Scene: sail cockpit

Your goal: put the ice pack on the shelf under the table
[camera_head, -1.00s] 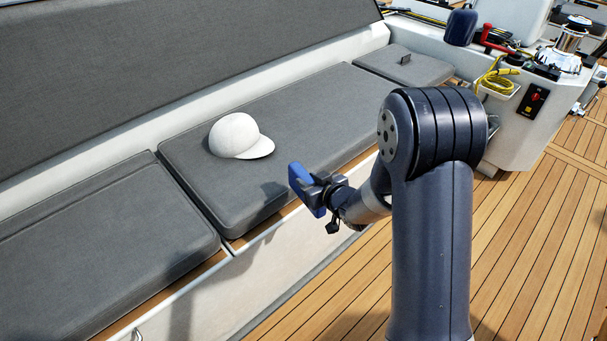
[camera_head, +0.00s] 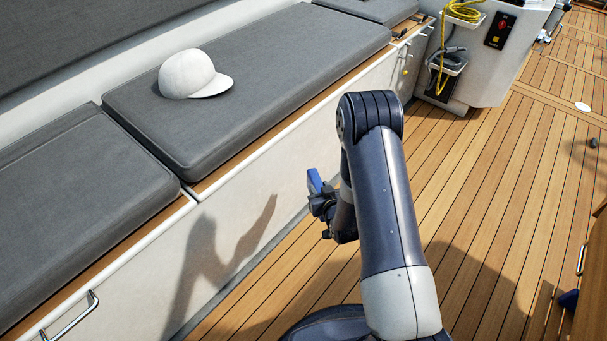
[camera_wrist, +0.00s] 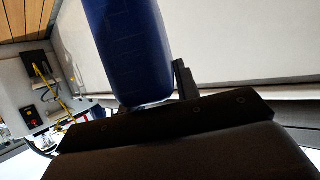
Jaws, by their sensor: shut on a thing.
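The blue ice pack (camera_head: 315,182) is held in my gripper (camera_head: 320,201), above the deck in front of the bench. It also shows large in the wrist view (camera_wrist: 125,45), where my gripper (camera_wrist: 150,108) is shut on it and a dark finger stands along its right side. The table and the shelf under it cannot be made out for certain; a wooden edge with a metal handle shows at the far right of the head view.
A grey-cushioned bench (camera_head: 250,75) runs along the left, with a white cap (camera_head: 193,75) on it. A white console (camera_head: 490,60) with yellow rope (camera_head: 462,12) stands at the back.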

